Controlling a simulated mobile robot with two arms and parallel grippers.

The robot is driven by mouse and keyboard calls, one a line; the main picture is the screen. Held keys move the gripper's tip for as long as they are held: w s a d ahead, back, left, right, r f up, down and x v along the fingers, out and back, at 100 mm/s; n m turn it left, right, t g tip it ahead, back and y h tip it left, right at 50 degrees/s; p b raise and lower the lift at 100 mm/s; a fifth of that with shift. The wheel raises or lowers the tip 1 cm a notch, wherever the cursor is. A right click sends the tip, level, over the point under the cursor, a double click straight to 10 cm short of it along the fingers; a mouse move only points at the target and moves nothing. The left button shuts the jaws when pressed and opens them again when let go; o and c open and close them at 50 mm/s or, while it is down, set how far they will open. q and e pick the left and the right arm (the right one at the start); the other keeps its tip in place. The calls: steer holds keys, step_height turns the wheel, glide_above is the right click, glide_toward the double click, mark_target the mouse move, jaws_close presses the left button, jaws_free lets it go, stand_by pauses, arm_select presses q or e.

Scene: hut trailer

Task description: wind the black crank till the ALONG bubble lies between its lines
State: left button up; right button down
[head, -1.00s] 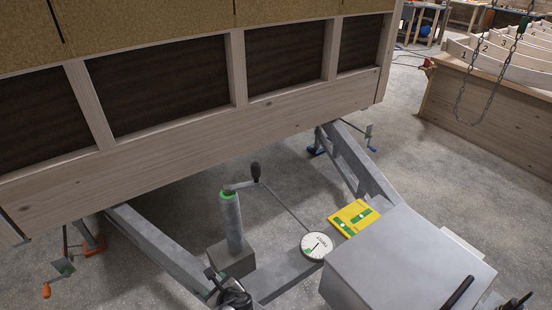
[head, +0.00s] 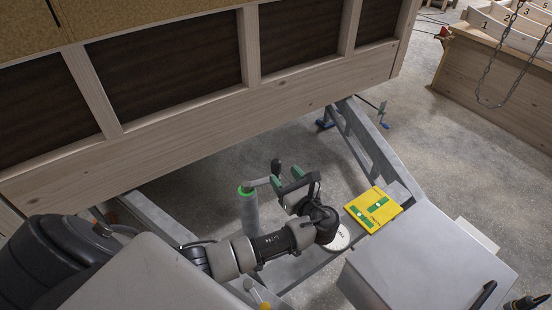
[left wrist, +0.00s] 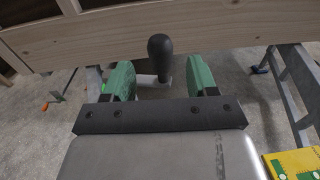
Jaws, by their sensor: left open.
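The black crank knob (head: 276,166) stands upright on a grey arm at the top of a post (head: 249,213) with a green ring. My left gripper (head: 286,178) is open, its green-padded fingers close to the knob. In the left wrist view the knob (left wrist: 160,52) shows between the two fingers, slightly beyond their tips, with a gap on each side. The yellow level plate (head: 385,213) lies on the frame to the right, with two green vials. The bubbles are too small to read against their lines. My right gripper is not in view.
A white round dial (head: 340,240) beside the plate is partly hidden by my left gripper. A grey box (head: 430,270) stands at the front right. The hut's wooden wall (head: 200,145) rises close behind the crank.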

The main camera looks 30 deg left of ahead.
mark_target(274, 163)
arm_select(q)
steer(key=p+x, duration=0.1)
steer(key=x, duration=0.5)
steer(key=shift+a+f, duration=0.1)
steer(key=shift+f, duration=0.05)
steer(key=shift+w+a, duration=0.2)
steer(key=shift+a, duration=0.05)
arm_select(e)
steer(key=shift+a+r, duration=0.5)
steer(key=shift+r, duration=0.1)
arm_select(q)
steer(key=shift+c, duration=0.2)
jaws_close()
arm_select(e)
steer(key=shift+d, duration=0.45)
